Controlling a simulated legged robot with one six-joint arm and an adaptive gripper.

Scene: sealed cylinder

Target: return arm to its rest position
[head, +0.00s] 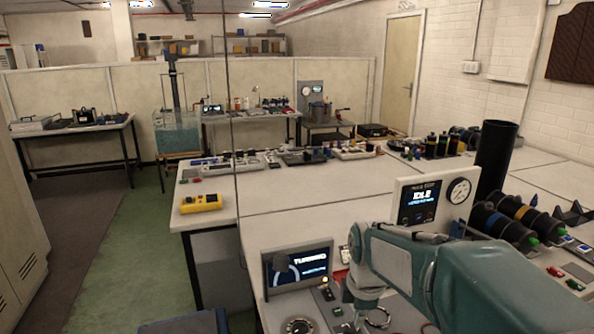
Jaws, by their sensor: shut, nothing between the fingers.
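My teal arm reaches in from the lower right over the near bench. It bends down at its far end to a pale grey joint in front of the bench equipment. I cannot make out the gripper's fingers below that joint. No sealed cylinder can be clearly picked out. A panel with a lit display and a round gauge (432,204) stands just behind the arm. A tilted screen (298,268) stands left of the arm's far end.
A long white bench (290,205) runs back from the arm. A yellow device (201,203) lies near its left edge. Green floor (140,250) is open at the left, beside grey cabinets (22,225).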

